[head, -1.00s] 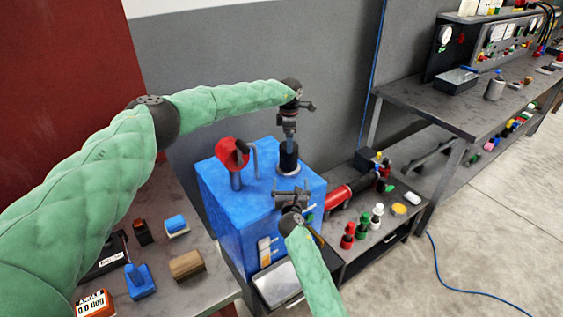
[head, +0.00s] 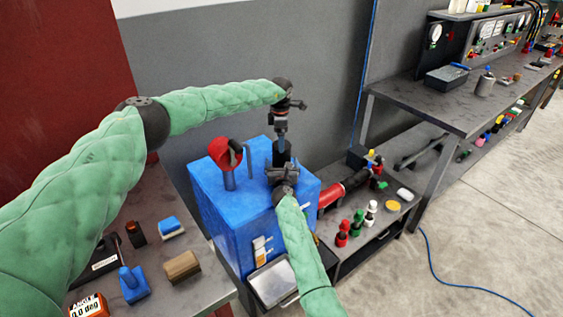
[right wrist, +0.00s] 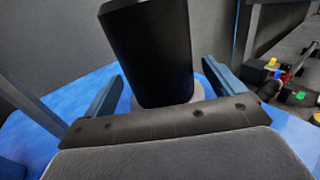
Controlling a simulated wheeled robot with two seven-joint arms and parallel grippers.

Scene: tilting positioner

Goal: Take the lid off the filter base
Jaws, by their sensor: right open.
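A black cylinder (head: 282,152) stands upright on top of the blue cabinet (head: 225,205); I cannot tell where lid and base part. In the right wrist view the black cylinder (right wrist: 150,55) rises from a pale grey ring (right wrist: 165,103) at its foot. My right gripper (head: 281,170) is in front of the cylinder. In the right wrist view this gripper (right wrist: 163,88) is open, with a finger on each side of the cylinder and gaps visible. My left gripper (head: 281,130) points down directly above the cylinder's top; its fingertips are too small to judge.
A red round part on a blue post (head: 228,160) stands left of the cylinder on the cabinet. A red cylinder (head: 331,195) lies to the right, near several small red, green and white pieces on a low bench (head: 385,225). A metal tray (head: 272,283) is in front.

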